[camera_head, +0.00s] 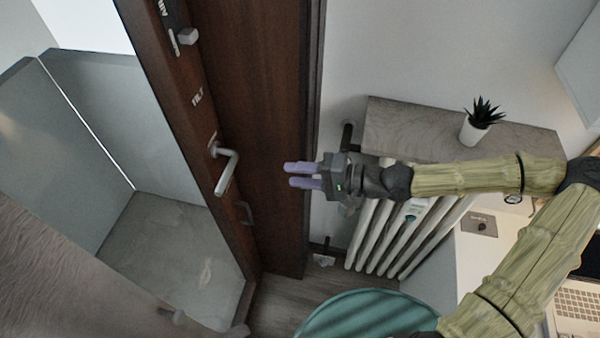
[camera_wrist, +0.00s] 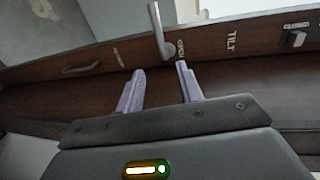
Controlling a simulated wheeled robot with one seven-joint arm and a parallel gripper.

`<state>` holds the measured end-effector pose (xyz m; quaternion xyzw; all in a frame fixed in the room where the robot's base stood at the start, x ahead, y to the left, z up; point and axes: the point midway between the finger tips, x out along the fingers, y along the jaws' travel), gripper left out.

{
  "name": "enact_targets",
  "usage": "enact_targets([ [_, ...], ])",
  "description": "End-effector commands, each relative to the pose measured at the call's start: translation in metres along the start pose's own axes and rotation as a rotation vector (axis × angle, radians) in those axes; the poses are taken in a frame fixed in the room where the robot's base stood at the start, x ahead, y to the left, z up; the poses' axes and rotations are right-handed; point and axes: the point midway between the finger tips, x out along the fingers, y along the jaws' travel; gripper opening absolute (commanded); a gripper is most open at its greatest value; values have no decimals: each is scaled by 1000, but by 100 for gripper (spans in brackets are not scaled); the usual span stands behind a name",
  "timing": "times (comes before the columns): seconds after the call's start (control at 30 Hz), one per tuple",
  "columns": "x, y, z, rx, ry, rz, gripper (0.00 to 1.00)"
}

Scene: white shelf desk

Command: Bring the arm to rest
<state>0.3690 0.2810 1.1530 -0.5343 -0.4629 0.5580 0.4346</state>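My gripper (camera_head: 304,175) is at the end of my outstretched arm, in the middle of the head view, pointing left toward a dark wooden door. Its two purple-grey fingers are apart with nothing between them. In the wrist view my gripper (camera_wrist: 160,85) also shows two parted, empty fingers. Beyond the fingertips is the silver door handle (camera_head: 227,170), apart from my gripper. The handle also shows in the wrist view (camera_wrist: 160,30).
The dark door (camera_head: 255,100) stands left of my gripper. A radiator (camera_head: 385,235) under a grey shelf (camera_head: 400,130) with a potted plant (camera_head: 478,125) lies behind my arm. A teal round seat (camera_head: 365,315) and a white desk (camera_head: 480,260) are below.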

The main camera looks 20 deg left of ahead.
Motion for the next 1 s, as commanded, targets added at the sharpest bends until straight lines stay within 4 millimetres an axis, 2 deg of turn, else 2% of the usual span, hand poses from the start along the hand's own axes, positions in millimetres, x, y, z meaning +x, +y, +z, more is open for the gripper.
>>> enact_targets([
  [0.47,0,0,0,-1,0,2,36],
  [0.57,2,7,2,-6,-5,33,36],
  [0.67,2,26,6,-13,-17,119,36],
  [0.77,-1,56,12,-29,-33,258,36],
  [0.87,-13,89,17,-51,-49,421,36],
  [1.0,-41,124,20,-83,-63,638,36],
])
